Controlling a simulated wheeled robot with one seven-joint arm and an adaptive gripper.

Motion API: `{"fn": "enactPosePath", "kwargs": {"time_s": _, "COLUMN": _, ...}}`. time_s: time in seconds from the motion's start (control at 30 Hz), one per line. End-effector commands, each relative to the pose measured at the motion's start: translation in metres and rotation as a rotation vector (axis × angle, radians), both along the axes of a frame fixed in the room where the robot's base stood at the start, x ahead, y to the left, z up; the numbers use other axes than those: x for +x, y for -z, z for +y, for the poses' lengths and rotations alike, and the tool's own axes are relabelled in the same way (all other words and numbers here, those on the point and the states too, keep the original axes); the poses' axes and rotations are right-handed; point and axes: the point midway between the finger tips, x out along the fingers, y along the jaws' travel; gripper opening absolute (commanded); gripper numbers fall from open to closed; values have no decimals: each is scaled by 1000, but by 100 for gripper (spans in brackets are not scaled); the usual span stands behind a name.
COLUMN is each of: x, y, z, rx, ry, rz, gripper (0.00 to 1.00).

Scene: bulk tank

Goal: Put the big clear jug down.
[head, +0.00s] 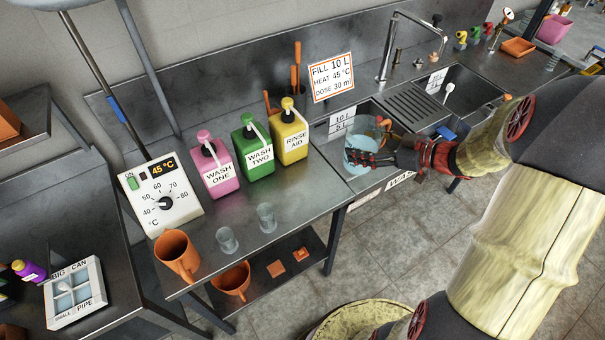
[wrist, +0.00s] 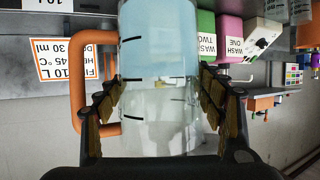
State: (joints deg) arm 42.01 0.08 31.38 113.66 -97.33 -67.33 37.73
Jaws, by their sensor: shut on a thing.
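The big clear jug (head: 362,136) has black level marks and an orange handle. It is at the left sink basin, near its front edge, and looks upright. My gripper (head: 364,158) is shut on its side from the right. In the wrist view, which is upside down, the jug (wrist: 158,50) sits between both fingers, with the handle (wrist: 82,90) outside them at the left. Pale blue liquid shows in the jug. The head view does not show whether its base touches anything.
Left of the sink, the steel counter holds a pink bottle (head: 216,167), a green bottle (head: 254,150), a yellow bottle (head: 289,137), two small clear cups (head: 266,218) and an orange jug (head: 178,256). The counter front between cups and sink is clear. A second basin (head: 462,88) lies right.

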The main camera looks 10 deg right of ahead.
Motion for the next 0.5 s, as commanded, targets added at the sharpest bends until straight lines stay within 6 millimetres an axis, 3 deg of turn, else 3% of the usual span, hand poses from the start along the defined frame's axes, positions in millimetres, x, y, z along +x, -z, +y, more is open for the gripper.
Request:
{"fn": "enactPosePath", "kwargs": {"time_s": 0.17, "x": 6, "y": 9, "z": 16, "rx": 0, "ry": -10, "rz": -2, "gripper": 14}}
{"fn": "enactPosePath", "kwargs": {"time_s": 0.5, "x": 39, "y": 43, "z": 80, "rx": 0, "ry": -10, "rz": -2, "gripper": 14}}
